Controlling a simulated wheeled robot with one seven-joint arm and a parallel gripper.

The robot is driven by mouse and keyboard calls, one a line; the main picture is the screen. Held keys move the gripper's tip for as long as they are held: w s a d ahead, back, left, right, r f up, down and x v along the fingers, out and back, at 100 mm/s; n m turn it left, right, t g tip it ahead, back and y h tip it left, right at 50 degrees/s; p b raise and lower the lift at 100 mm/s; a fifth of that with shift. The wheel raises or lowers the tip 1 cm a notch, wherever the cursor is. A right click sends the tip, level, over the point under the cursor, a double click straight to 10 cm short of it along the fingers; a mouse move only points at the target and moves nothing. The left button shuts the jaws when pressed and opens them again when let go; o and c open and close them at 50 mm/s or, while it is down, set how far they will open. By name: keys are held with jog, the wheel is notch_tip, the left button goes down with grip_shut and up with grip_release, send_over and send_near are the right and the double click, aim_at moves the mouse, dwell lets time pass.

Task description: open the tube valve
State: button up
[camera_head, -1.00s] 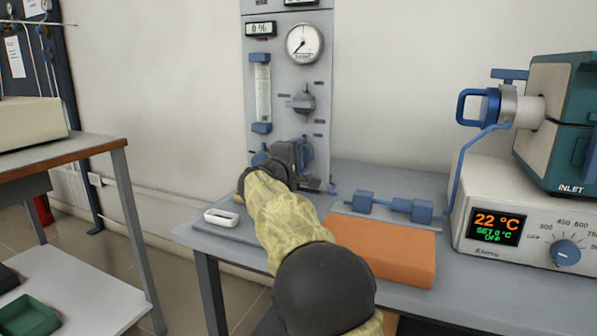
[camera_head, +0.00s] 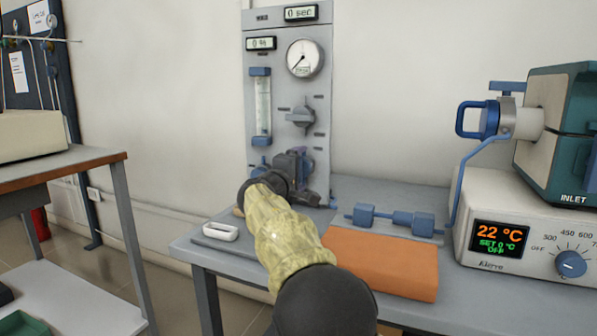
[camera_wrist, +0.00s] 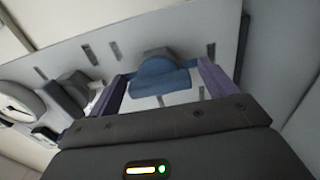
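The grey gas panel (camera_head: 318,110) stands against the wall, with a pressure gauge, a flow tube and several knobs on it. My gripper (camera_head: 297,162) is at the panel's lower part and hides what is directly behind it. In the wrist view, a blue knob (camera_wrist: 160,84) on the panel face lies between the two purple fingers of my gripper (camera_wrist: 163,72). The fingers are apart, with narrow gaps showing beside the knob. A blue valve handle (camera_head: 470,114) shows at the furnace tube end, away from my gripper. Which part is the tube valve is not marked.
An orange block (camera_head: 385,262) lies on the grey bench, right of my arm. Blue inline fittings (camera_head: 392,216) lie behind it. A furnace controller (camera_head: 520,235) showing 22 °C stands at right. A white dish (camera_head: 220,231) sits left. A grey knob (camera_head: 300,117) sits above my gripper.

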jog(key=p+v, duration=0.2)
jog(key=v, duration=1.5)
jog(key=shift+s, duration=0.2)
jog(key=shift+a, duration=0.1)
jog(key=shift+r, duration=0.15)
